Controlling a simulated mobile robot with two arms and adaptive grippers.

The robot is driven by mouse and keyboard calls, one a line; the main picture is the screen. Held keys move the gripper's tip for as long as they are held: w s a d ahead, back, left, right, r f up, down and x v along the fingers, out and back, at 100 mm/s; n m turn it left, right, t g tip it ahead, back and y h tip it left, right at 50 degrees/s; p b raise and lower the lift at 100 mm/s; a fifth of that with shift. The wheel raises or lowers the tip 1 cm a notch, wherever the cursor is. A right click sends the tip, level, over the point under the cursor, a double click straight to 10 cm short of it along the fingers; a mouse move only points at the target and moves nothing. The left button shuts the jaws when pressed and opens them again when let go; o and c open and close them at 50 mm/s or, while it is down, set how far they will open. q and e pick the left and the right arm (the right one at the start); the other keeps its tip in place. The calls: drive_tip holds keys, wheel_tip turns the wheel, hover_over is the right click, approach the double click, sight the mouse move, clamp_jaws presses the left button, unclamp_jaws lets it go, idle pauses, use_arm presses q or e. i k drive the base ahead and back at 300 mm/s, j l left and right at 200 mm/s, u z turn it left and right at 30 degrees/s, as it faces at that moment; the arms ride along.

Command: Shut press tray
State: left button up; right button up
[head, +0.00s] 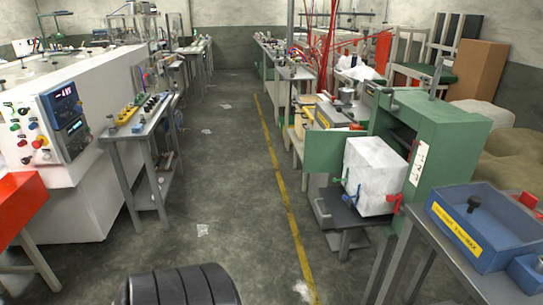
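The press is a green cabinet (455,130) at the right of the head view. A green panel (325,152) stands out from its left side, and a dark opening shows behind it. A dark flat tray (347,217) sticks out at the front of the press. A large white block (374,172) sits on or just above it, with a blue clamp-like part and a red one at its lower edge. The block hides much of the tray and the opening. Neither of my grippers shows in the head view.
A grey table (440,222) with a blue bin (487,225) stands at the front right, close to the press. A white machine with a control panel (66,118) and a narrow bench (137,122) line the left. The aisle with a yellow floor line (283,200) is mostly clear.

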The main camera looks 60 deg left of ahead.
sight(344, 216)
drive_tip(key=u, duration=1.65)
